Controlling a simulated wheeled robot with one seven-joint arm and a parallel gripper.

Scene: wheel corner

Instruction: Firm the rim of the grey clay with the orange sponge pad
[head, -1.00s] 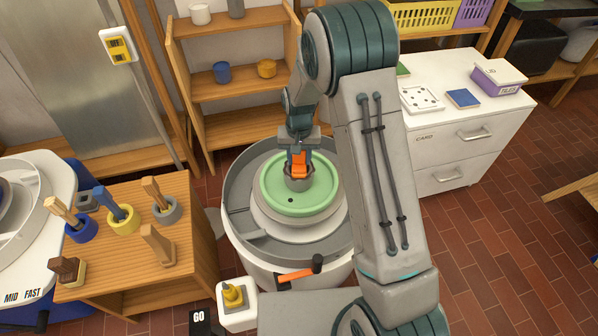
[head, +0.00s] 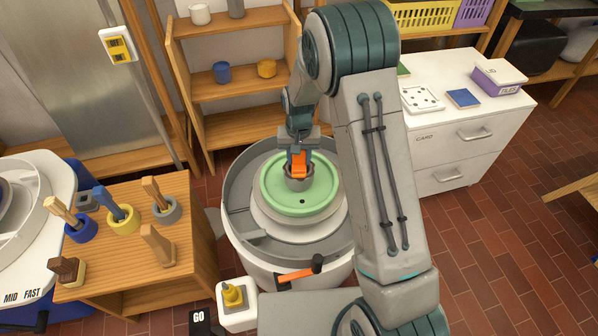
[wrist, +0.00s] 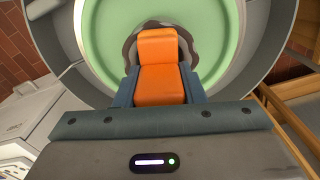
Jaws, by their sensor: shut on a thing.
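My gripper (head: 299,155) is shut on the orange sponge pad (head: 298,166), which points down at the wheel. The grey clay (head: 299,184) is a small open bowl shape in the middle of the green disc (head: 270,196). The pad's lower end is at the clay's rim and overlaps its opening in the head view. In the wrist view the pad (wrist: 160,82) lies between the two fingers, and the clay's ring (wrist: 129,50) shows past its far end. I cannot tell how firmly the pad touches, and the pad hides part of the rim.
A grey splash pan (head: 237,213) surrounds the disc, with an orange-handled lever (head: 297,273) at its front. A wooden stand (head: 128,262) with several tools is at left. A yellow plunger-like button (head: 233,295) and a black GO block (head: 200,320) stand in front.

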